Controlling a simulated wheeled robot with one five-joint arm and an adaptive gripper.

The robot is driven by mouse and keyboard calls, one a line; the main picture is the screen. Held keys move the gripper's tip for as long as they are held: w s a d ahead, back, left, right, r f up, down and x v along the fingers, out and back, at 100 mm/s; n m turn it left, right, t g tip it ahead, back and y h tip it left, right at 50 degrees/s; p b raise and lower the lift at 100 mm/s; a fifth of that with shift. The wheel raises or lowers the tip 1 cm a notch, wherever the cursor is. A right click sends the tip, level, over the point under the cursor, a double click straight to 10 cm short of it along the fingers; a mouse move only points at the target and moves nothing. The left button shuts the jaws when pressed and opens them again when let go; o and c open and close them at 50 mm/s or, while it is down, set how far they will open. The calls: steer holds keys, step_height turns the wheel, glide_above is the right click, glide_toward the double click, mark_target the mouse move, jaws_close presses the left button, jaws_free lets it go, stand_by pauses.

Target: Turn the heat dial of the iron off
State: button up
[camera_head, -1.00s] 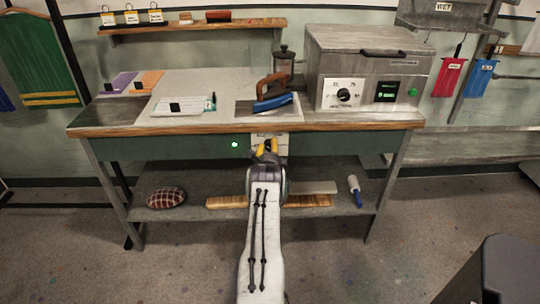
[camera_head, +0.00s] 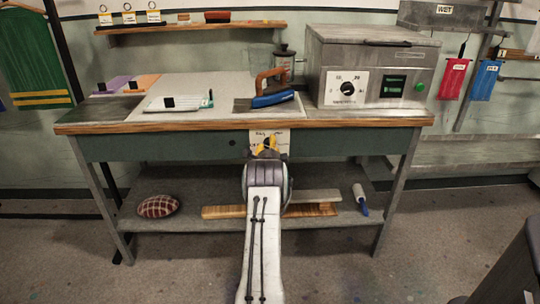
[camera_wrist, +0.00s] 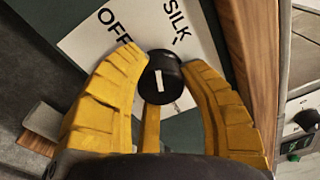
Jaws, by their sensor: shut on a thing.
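The heat dial (camera_wrist: 160,84) is a black knob with a white line on its face. It sits on a white label plate (camera_wrist: 90,42) reading OFF and SILK, on the green front of the workbench. In the wrist view its line stands nearly upright; I cannot tell which word it marks. The plate also shows in the head view (camera_head: 284,140). My gripper (camera_head: 267,146) is at the plate, its yellow fingers shut around the knob. The blue iron (camera_head: 270,97) with a brown handle rests on the bench top above. A small indicator (camera_head: 232,142) left of the plate is dark.
A grey box unit (camera_head: 371,68) with its own black dial (camera_head: 347,88) and green button stands at the right of the bench top. A lower shelf (camera_head: 188,188) holds a plaid cushion (camera_head: 158,206), wooden boards and a roller (camera_head: 360,198). A dark object (camera_head: 505,270) stands at lower right.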

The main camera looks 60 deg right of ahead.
steer(key=b, duration=0.3)
steer(key=shift+w+a+r+n, duration=0.1)
steer(key=shift+w+n, duration=0.15)
steer(key=shift+n, duration=0.05)
steer(key=shift+r+b, duration=0.15)
steer(key=shift+b, duration=0.25)
steer(key=shift+c, duration=0.2)
steer(key=o, duration=0.8)
steer(key=shift+a, duration=0.1)
steer(key=o, duration=0.4)
steer(key=shift+s+f, duration=0.1)
steer(key=shift+f, duration=0.1)
steer(key=shift+s, duration=0.15)
